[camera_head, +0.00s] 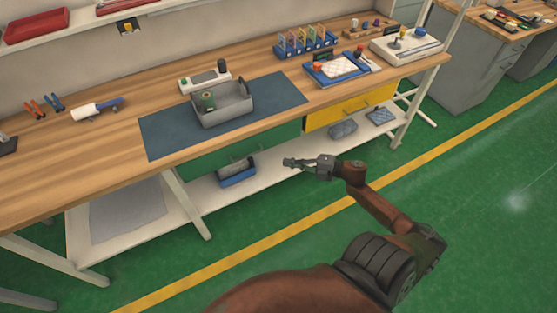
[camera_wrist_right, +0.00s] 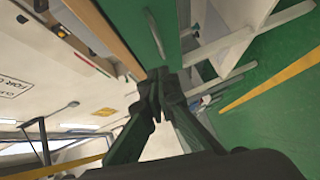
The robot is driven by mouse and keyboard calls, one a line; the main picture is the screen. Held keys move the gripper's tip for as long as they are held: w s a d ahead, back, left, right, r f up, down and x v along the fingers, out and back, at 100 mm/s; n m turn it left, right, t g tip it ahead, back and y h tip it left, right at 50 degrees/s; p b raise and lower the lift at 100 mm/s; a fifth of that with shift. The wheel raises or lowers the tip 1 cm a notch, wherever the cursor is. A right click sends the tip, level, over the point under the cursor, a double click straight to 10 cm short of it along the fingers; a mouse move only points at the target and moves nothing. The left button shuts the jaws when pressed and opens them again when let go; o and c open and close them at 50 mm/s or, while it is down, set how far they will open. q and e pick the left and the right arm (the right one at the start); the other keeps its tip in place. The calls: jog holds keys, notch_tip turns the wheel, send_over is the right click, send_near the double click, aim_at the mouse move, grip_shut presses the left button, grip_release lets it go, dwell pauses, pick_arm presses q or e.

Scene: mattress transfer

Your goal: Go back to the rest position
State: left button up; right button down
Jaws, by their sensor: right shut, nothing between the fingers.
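My right gripper (camera_head: 300,163) is in front of the workbench in the head view, below the level of its top and apart from it. Its fingers are together with nothing between them. The closed fingers (camera_wrist_right: 158,88) also show at the middle of the right wrist view. My right arm reaches in from the bottom of the head view, over the green floor. My left gripper is not in view.
The wooden workbench (camera_head: 60,170) carries a blue mat (camera_head: 168,135) with a grey bin (camera_head: 238,110) on it. A blue tray (camera_head: 318,78) and a rack of tools (camera_head: 305,43) stand farther right. A lower shelf (camera_head: 270,165) holds several items. Green floor (camera_head: 480,220) at the right is clear.

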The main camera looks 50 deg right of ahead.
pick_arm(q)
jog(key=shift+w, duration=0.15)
pick_arm(e)
jog(key=shift+s+d, duration=0.25)
jog(key=shift+s, duration=0.25)
